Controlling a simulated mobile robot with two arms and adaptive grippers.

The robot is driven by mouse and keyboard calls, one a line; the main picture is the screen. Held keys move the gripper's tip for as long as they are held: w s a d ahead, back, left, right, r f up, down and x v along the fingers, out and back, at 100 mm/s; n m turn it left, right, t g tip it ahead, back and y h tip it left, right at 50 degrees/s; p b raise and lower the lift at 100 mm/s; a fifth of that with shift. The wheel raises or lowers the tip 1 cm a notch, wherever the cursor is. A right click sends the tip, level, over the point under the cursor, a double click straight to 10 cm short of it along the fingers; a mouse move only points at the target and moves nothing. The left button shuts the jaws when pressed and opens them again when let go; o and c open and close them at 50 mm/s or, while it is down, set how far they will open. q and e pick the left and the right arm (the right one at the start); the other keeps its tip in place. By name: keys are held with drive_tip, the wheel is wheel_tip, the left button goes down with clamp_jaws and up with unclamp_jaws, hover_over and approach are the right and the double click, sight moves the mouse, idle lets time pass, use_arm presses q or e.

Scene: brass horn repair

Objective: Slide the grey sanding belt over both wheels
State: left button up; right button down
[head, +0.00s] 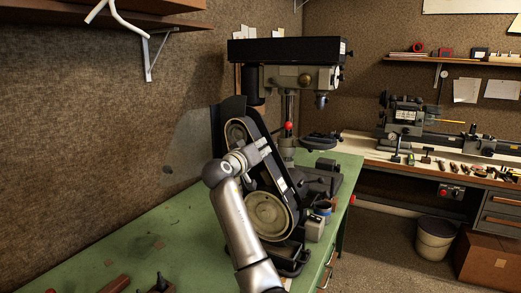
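A belt sander stands on the green bench, with an upper wheel (236,132) and a lower wheel (267,214), both pale and facing me. A dark band runs along the right side between the wheels. I cannot tell whether it is the grey sanding belt or part of the machine's frame. My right arm rises from the bottom, in front of the sander. My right gripper (261,149) is at the sander between the two wheels, closer to the upper one. Its fingers are not clear, so I cannot see whether it holds anything. My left gripper is out of view.
A drill press (291,77) stands behind the sander. A clear guard (190,140) is at the sander's left. The green bench (150,235) is mostly bare at left, with small tools at its front edge. A lathe (405,115) stands on the far bench.

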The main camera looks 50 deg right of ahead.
drive_tip(key=c, duration=1.6)
unclamp_jaws()
drive_tip(key=shift+a, duration=0.1)
drive_tip(key=v, duration=0.7)
drive_tip(key=shift+f, duration=0.1)
